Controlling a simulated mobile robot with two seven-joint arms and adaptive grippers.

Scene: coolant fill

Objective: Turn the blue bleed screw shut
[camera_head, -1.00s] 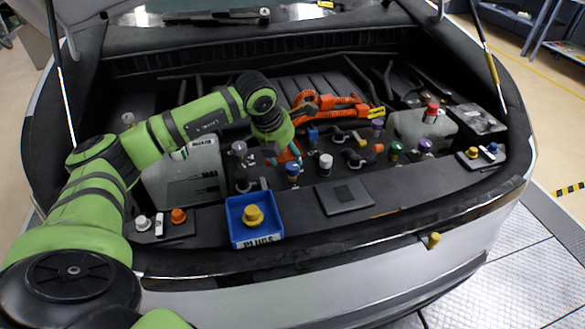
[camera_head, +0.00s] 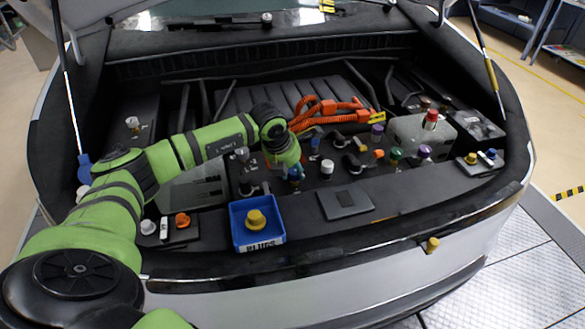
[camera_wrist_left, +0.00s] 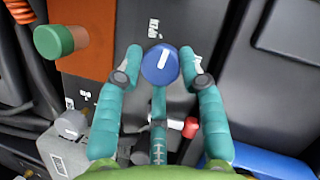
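The blue bleed screw (camera_wrist_left: 160,66), a round knob with a white line across its top, shows in the left wrist view. My left gripper (camera_wrist_left: 161,60) has its teal fingers apart, one on each side of the knob. A small gap seems to show on both sides, but I cannot tell whether either finger touches. In the head view my left gripper (camera_head: 294,179) points down into the engine bay behind the blue bin, and it mostly hides the screw. My right gripper is not in view.
A blue bin (camera_head: 236,228) holding a yellow plug (camera_head: 256,219) stands at the front edge. A white-topped cap (camera_head: 327,168) and another blue-topped part (camera_head: 315,143) stand close by. A green cap (camera_wrist_left: 50,41) and a red knob (camera_wrist_left: 190,128) show in the wrist view.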

